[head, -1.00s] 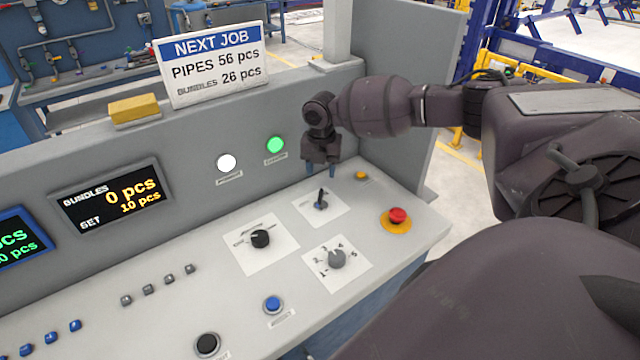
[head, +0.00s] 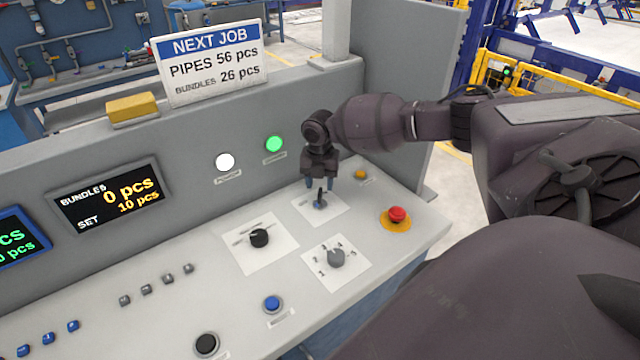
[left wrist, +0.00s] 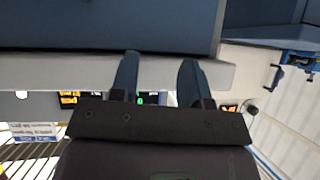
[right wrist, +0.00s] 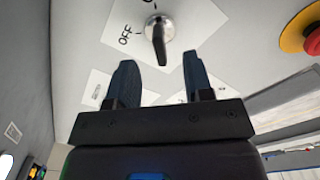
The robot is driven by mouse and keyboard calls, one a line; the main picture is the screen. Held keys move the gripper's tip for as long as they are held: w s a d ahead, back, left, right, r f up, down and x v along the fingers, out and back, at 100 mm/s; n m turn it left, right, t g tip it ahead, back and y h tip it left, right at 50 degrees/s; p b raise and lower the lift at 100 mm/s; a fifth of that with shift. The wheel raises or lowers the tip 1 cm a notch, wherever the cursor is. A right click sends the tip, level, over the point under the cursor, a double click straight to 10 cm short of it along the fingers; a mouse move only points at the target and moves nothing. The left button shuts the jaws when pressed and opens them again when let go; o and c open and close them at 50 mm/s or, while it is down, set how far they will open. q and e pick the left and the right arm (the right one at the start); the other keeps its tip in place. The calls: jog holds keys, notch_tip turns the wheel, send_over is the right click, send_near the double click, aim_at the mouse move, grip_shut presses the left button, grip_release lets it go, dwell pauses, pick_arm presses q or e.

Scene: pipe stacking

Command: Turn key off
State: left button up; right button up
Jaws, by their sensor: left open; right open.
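The key switch (head: 320,202) stands on a white label plate on the console. In the right wrist view the key (right wrist: 159,38) shows as a dark handle on a round silver base, with an "OFF" label to its left. My right gripper (head: 320,186) is open just above the key; its fingers (right wrist: 158,72) lie to either side of the key's line in the right wrist view, with nothing between them. My left gripper (left wrist: 160,72) is open and empty, below the edge of a grey panel in the left wrist view.
Near the key are a black selector knob (head: 260,238), a grey rotary knob (head: 336,258), a red emergency button (head: 397,215) and a small yellow button (head: 361,174). A green lamp (head: 275,144) and a white lamp (head: 225,161) are on the console's upright panel behind.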

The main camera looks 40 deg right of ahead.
aim_at(320, 191)
jog(key=shift+f, duration=0.15)
jog(key=shift+f+b, duration=1.1)
jog(key=shift+f, duration=1.25)
grip_shut()
